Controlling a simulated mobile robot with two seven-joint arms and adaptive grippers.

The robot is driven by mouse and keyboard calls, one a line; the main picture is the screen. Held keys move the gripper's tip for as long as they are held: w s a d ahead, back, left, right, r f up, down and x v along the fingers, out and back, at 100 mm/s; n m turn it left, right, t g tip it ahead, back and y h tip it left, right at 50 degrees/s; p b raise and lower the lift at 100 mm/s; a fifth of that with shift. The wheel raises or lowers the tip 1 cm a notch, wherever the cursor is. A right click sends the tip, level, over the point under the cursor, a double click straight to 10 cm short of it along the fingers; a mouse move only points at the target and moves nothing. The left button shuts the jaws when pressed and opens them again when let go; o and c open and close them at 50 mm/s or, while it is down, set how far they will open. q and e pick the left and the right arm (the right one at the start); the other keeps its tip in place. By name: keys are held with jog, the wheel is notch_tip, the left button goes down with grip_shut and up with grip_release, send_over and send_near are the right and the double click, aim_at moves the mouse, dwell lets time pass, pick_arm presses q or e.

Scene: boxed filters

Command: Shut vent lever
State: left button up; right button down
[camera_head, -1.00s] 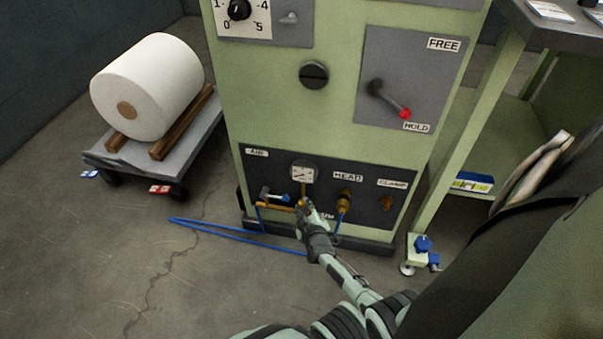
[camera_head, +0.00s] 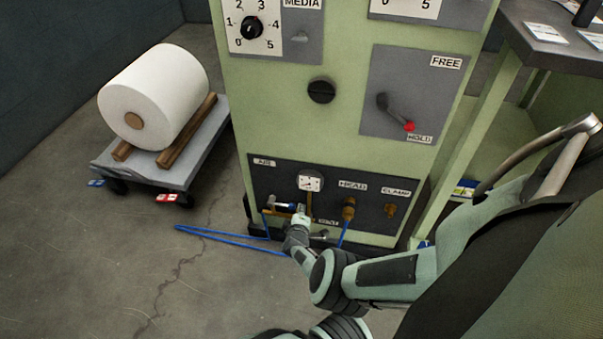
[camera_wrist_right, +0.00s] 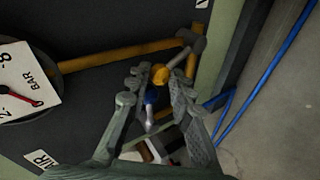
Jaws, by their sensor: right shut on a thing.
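The vent lever (camera_wrist_right: 178,63) appears to be a short grey stem with a round yellow tip, joined to a grey elbow at the end of a brass pipe. My right gripper (camera_wrist_right: 157,77) is shut on its yellow tip in the right wrist view. In the head view my right gripper (camera_head: 302,213) is at the AIR panel (camera_head: 283,178), just below the gauge (camera_head: 310,181), and covers most of the lever. The label beside it is too small to read surely. My left gripper is not in view.
Brass HEAD (camera_head: 349,208) and CLAMP fittings are to the right. Blue hose (camera_head: 225,236) lies on the floor. A cart (camera_head: 187,174) carries a white roll.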

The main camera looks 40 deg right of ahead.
jog(key=shift+a+f, duration=0.15)
dwell(0.3)
jog(key=c, duration=1.3)
grip_release()
